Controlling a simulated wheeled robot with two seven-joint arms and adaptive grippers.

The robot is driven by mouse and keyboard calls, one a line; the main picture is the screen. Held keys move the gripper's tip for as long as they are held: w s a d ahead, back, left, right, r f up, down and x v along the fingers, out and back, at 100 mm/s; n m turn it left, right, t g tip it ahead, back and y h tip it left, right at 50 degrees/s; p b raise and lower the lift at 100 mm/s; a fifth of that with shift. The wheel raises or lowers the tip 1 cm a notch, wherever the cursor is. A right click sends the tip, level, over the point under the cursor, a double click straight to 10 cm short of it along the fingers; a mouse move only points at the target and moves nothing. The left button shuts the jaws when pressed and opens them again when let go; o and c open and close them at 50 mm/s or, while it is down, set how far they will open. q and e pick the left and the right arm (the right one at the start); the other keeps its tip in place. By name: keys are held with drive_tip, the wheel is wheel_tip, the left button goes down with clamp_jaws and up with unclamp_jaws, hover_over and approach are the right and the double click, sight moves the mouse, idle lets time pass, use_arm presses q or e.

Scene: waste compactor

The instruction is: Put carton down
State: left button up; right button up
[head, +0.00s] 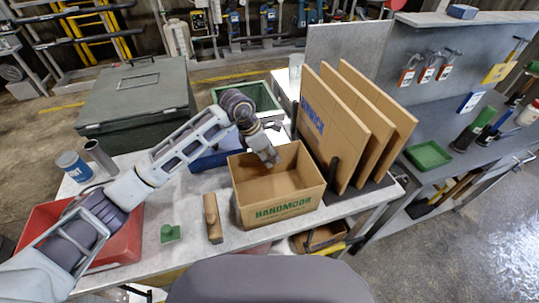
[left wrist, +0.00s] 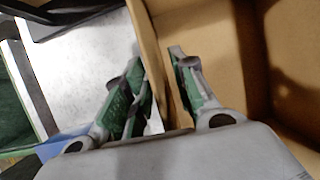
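The carton (head: 277,212) is an open-topped brown box with green "HANDMOOR" lettering. It stands upright at the front of the grey table in the head view. My left gripper (head: 270,160) points down at its back rim. In the left wrist view, the left gripper (left wrist: 160,85) has one green-padded finger outside the carton wall (left wrist: 153,65) and one inside. A strip of pale table shows between the outer finger and the wall, so the fingers look open around the wall. The carton's underside is hidden. My right gripper is not in view.
Large upright brown panels (head: 345,125) stand close on the carton's right. A wooden-handled tool (head: 212,218) and a green piece (head: 170,233) lie to its left. A red bin (head: 120,240), a blue bin (head: 205,161) and a green bin (head: 262,97) are nearby.

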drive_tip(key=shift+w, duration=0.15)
use_arm(q)
drive_tip(key=v, duration=1.2)
drive_tip(key=shift+b, duration=0.45)
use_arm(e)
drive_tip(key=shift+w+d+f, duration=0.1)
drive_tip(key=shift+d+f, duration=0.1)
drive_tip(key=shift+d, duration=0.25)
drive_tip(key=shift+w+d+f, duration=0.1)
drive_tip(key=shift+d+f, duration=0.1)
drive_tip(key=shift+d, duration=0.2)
use_arm(q)
drive_tip(key=shift+a+r, duration=0.1)
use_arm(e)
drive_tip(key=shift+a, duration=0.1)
